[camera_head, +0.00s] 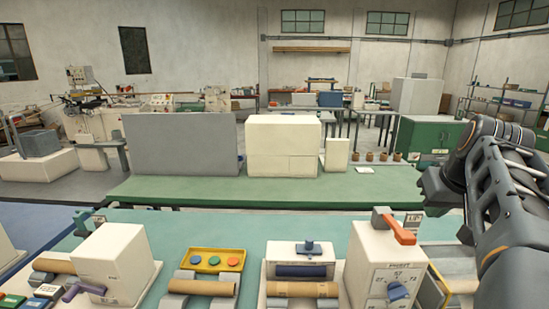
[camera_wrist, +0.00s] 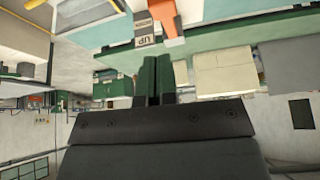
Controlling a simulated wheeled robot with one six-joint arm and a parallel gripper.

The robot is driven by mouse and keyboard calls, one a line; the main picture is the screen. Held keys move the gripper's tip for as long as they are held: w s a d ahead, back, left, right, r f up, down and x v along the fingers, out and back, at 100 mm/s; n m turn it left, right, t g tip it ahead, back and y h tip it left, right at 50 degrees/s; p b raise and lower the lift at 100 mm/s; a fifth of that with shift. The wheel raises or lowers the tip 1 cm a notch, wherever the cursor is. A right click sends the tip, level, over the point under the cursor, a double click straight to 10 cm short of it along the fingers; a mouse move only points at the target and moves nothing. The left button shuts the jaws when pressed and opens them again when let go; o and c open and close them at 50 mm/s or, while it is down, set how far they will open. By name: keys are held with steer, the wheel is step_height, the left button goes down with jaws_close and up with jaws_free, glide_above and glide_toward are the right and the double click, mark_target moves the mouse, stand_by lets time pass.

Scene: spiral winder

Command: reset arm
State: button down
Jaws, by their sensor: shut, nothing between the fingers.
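My gripper (camera_wrist: 156,80) shows in the wrist view with its two dark green fingers side by side, closed together and holding nothing. The wrist view is upside down, with the workbench at the top and the windows at the bottom. In the head view my dark arm is folded at the right edge, beside the white dial box (camera_head: 385,262) with its orange lever (camera_head: 400,230) and blue knob (camera_head: 398,291). The orange lever also shows in the wrist view (camera_wrist: 172,28), beyond the fingertips, next to a sign marked UP (camera_wrist: 145,41).
The front teal bench (camera_head: 230,225) holds a white machine with a purple handle (camera_head: 112,265), a yellow button panel (camera_head: 213,260) and brown tubes (camera_head: 303,289). A green table (camera_head: 250,190) behind carries grey and cream boxes. Green cabinets (camera_head: 430,135) stand at back right.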

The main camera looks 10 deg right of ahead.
steer(key=a+f+m+g, duration=0.15)
steer(key=a+f, duration=0.35)
steer(key=f, duration=0.7)
steer(key=s+a+f+n, duration=0.2)
steer(key=s+a+f, duration=0.1)
steer(key=a+f, duration=0.2)
steer(key=s+a+f+n+y, duration=0.1)
steer(key=s+a+f+n, duration=0.1)
steer(key=a+f, duration=0.3)
steer(key=s+a, duration=0.1)
steer(key=a, duration=0.3)
steer(key=shift+a, duration=0.35)
